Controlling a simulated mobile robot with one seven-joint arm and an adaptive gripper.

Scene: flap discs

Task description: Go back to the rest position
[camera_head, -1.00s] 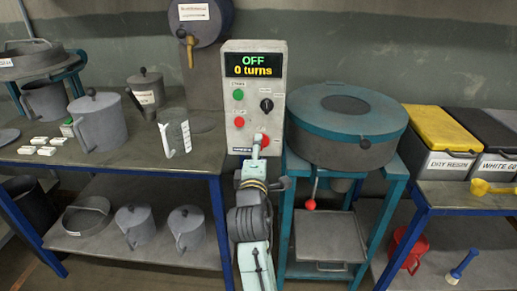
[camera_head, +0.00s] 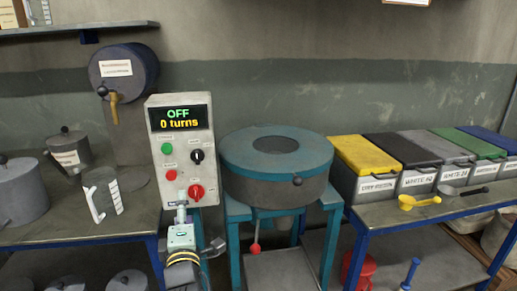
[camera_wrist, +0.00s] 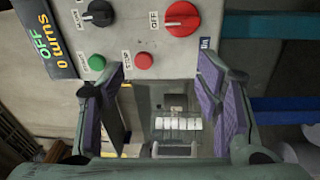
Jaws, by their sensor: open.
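My gripper (camera_head: 181,207) is close in front of the lower part of the grey control box (camera_head: 182,150), below the red knob (camera_head: 196,192). In the wrist view my gripper (camera_wrist: 160,88) is open, its purple pads wide apart with nothing held between them. In that view the red knob (camera_wrist: 182,14), black knob (camera_wrist: 99,13), green button (camera_wrist: 97,62) and red button (camera_wrist: 144,61) lie above or near the fingertips. The display (camera_head: 180,118) reads OFF and 0 turns. I cannot tell whether a finger touches the box.
Right of the box stands a round teal-lidded machine (camera_head: 277,150) on a teal stand. Further right, several lidded bins stand on a blue-framed table (camera_head: 440,209).

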